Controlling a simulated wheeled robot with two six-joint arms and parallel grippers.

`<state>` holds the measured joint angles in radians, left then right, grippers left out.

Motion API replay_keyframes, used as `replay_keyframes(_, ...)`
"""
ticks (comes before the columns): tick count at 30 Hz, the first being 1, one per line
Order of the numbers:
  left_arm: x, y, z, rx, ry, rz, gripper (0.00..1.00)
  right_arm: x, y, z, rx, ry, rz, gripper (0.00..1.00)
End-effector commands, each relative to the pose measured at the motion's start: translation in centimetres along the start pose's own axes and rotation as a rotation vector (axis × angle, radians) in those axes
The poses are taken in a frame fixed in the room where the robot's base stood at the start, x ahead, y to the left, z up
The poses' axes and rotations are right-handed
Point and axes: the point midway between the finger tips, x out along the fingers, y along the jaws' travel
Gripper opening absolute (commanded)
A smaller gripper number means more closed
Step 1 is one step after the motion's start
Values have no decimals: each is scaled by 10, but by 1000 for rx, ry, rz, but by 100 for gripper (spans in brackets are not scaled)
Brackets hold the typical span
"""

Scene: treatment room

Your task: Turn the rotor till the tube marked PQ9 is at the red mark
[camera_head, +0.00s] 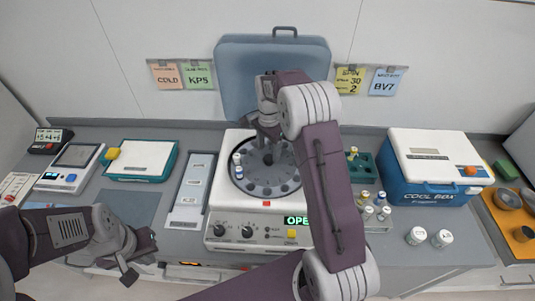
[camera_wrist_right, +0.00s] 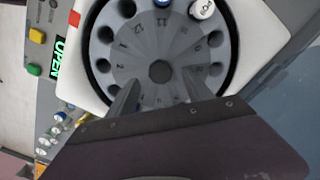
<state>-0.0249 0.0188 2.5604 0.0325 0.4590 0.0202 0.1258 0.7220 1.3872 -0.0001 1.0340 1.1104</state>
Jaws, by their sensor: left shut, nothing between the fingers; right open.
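The centrifuge (camera_head: 214,222) stands mid-counter with its lid (camera_head: 273,75) raised. Its grey rotor (camera_head: 262,183) has numbered holes around a central hub (camera_wrist_right: 160,71). The red mark (camera_head: 266,204) is on the front rim; it also shows in the right wrist view (camera_wrist_right: 74,18). Two tubes sit at the rotor's left side in the head view: a white-capped tube (camera_wrist_right: 202,9) with small inverted lettering, possibly PQ9, and a blue-capped tube (camera_wrist_right: 162,2). Neither is at the red mark. My right gripper (camera_wrist_right: 160,92) is open over the rotor. My left gripper (camera_head: 142,264) is shut and empty, low at the left.
A blue cool box (camera_head: 420,187) stands further right. A teal-edged box (camera_head: 140,160) and a pale tray (camera_head: 187,212) lie left. A grey-blue mat (camera_head: 130,206) is bare.

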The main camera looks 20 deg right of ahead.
Motion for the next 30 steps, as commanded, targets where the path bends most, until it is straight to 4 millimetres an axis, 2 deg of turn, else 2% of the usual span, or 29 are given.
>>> replay_keyframes(3,-6,0,-1,0,0,0,0,20,1,0,0,-1,3,60)
replay_keyframes(6,-7,0,-1,0,0,0,0,31,0,0,0,-1,1,60)
replay_keyframes(15,-7,0,-1,0,0,0,0,36,0,0,-1,1,-2,60)
replay_keyframes(17,-7,0,-1,0,0,0,0,36,0,0,-1,1,-2,46)
replay_keyframes(21,-7,0,-1,0,0,0,0,36,0,0,-1,1,-2,7)
replay_keyframes(22,-7,0,-1,0,0,0,0,36,0,0,-1,1,-2,0)
replay_keyframes(30,-7,0,-1,0,0,0,0,36,0,0,-4,1,-2,0)
